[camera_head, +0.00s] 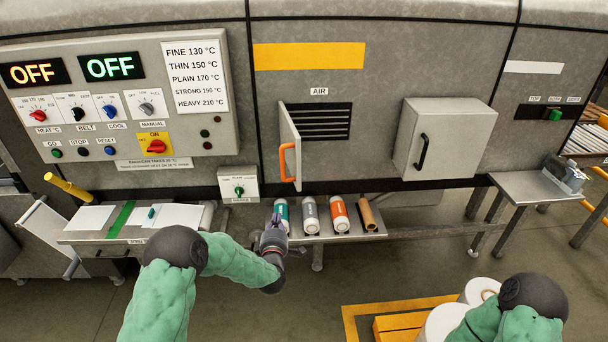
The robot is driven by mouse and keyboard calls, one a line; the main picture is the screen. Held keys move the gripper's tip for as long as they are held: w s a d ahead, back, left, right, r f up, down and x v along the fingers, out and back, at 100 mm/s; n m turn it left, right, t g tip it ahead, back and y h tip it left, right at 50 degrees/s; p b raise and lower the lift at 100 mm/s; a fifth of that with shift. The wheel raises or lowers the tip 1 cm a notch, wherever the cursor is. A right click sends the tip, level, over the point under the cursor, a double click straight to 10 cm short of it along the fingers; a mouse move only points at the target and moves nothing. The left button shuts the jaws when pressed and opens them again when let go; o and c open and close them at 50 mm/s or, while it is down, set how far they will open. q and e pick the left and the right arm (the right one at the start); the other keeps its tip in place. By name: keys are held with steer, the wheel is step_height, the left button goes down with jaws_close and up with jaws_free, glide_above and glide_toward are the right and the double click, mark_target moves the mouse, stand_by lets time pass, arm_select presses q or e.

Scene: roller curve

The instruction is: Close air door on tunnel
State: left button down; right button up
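The air door (290,144) is a small grey panel with an orange handle (284,162), hinged under the AIR label (319,92) on the tunnel's front. It stands open, swung out, with the dark vent slats (323,121) bare to its right. My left gripper (277,217) is below the door, beside the bottles on the shelf and apart from the handle. Its fingers are small and partly hidden, so I cannot tell whether they are open. My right arm is at the bottom right; its gripper is out of view.
A grey box with a black handle (446,138) juts out to the right. A control panel (118,97) is at left. White rolls (442,322) stand at the bottom right.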

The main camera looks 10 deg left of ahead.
arm_select(q)
steer(key=w+d+r, duration=0.1)
steer(key=w, duration=1.1)
steer(key=shift+d+r, duration=0.2)
steer(key=shift+d, duration=0.05)
